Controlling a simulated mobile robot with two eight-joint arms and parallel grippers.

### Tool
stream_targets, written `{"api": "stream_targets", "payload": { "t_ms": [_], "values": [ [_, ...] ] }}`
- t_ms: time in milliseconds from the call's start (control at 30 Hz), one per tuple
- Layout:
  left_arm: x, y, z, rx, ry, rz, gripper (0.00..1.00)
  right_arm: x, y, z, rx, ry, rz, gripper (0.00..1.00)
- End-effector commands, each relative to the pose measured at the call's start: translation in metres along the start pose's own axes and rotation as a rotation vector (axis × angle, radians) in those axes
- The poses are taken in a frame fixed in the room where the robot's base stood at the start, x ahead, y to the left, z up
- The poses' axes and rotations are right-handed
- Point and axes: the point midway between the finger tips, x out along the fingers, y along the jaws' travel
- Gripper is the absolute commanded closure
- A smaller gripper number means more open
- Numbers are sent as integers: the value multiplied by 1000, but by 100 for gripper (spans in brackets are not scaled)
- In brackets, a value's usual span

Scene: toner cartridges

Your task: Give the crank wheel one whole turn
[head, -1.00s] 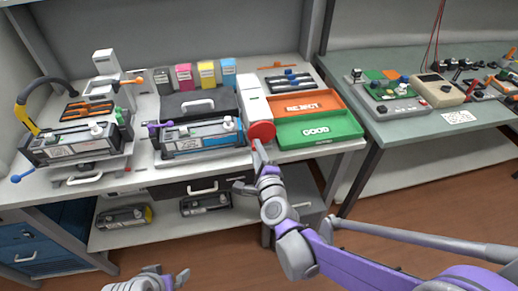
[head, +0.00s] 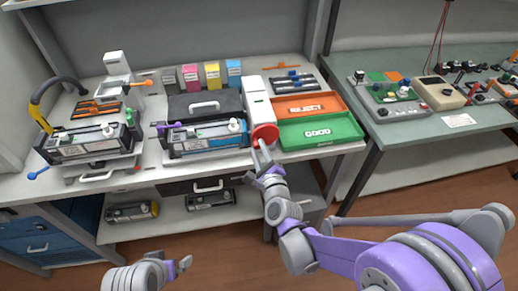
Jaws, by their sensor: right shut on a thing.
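The crank wheel (head: 264,133) is a red disc on the front of a tall white unit (head: 257,101), right of the middle printer cartridge. My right gripper (head: 262,148) is at the lower edge of the wheel and is shut on it. The fingers hide the part of the wheel they hold, so I cannot tell whether it is the rim or a knob. My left gripper (head: 182,265) is low in the view, in front of the bench, far from the wheel. It looks open and empty.
A toner cartridge in a cradle (head: 205,139) stands close left of the wheel. The orange REJECT tray (head: 325,105) and green GOOD tray (head: 345,130) lie close right. Another cartridge (head: 90,143) stands at the left. A second bench (head: 425,130) is at the right.

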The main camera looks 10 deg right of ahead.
Motion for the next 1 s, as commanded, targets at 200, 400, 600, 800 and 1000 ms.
{"api": "stream_targets", "payload": {
  "t_ms": [200, 400, 600, 800, 1000],
  "values": [
    [0, 0, 0, 0, 0, 0, 0, 0, 0, 0, -1, 0, 0, 100],
    [0, 0, 0, 0, 0, 0, 0, 0, 0, 0, -1, 0, 0, 40],
    [0, 0, 0, 0, 0, 0, 0, 0, 0, 0, -1, 0, 0, 40],
    [1, 0, 1, 0, 0, 0, 0, -8, 0, 0, -1, 0, 0, 40],
    [4, 0, 3, 0, -2, 0, 0, -43, 0, 0, 0, -1, 0, 40]
  ]
}}
